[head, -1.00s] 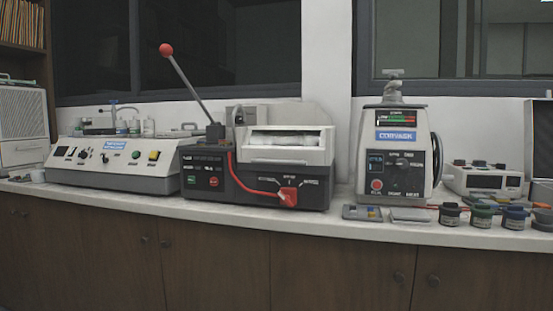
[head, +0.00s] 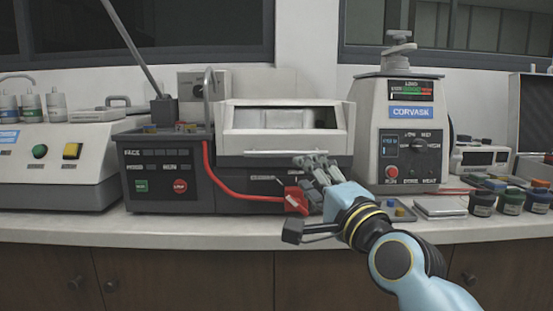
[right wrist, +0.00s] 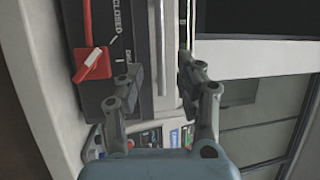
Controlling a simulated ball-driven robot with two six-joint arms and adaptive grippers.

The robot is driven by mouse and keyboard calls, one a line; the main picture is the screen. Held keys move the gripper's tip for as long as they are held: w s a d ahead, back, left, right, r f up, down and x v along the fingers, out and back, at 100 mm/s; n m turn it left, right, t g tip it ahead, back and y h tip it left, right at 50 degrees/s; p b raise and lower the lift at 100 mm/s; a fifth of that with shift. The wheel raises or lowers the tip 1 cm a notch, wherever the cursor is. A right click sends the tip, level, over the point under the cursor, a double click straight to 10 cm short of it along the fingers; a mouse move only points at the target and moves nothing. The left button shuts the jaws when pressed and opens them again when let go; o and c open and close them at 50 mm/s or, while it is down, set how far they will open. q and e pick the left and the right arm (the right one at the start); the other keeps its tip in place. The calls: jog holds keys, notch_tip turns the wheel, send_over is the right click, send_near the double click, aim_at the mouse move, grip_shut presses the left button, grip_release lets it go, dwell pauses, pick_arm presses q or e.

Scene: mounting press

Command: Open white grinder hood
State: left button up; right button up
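The white grinder hood (head: 238,143) sits down on its dark grinder base (head: 235,200), with a window in its sloped front. A thin pale handle bar (head: 262,153) runs along its lower front edge. My right gripper (head: 312,162) is at the right end of this bar, open and empty. In the right wrist view the bar (right wrist: 160,45) lies between the two spread fingers (right wrist: 160,68); I cannot tell whether they touch it. The hood's white frame (right wrist: 235,57) shows right of the fingers. My left gripper is out of view.
A red lever (head: 297,198) on the base front is just below my right gripper; it also shows in the wrist view (right wrist: 93,65). The Corvask machine (head: 408,130) stands close on the right. Small jars (head: 482,203) line the counter's right front.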

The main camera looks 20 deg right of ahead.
aim_at(286, 156)
jog(key=x, duration=0.4)
jog(key=shift+w+r, duration=0.15)
jog(key=shift+w, duration=0.1)
jog(key=x, duration=0.5)
jog(key=shift+w, duration=0.4)
jog(key=shift+c, duration=0.5)
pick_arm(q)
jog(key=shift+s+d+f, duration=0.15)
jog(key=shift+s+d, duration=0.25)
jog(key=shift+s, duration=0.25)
pick_arm(e)
grip_shut()
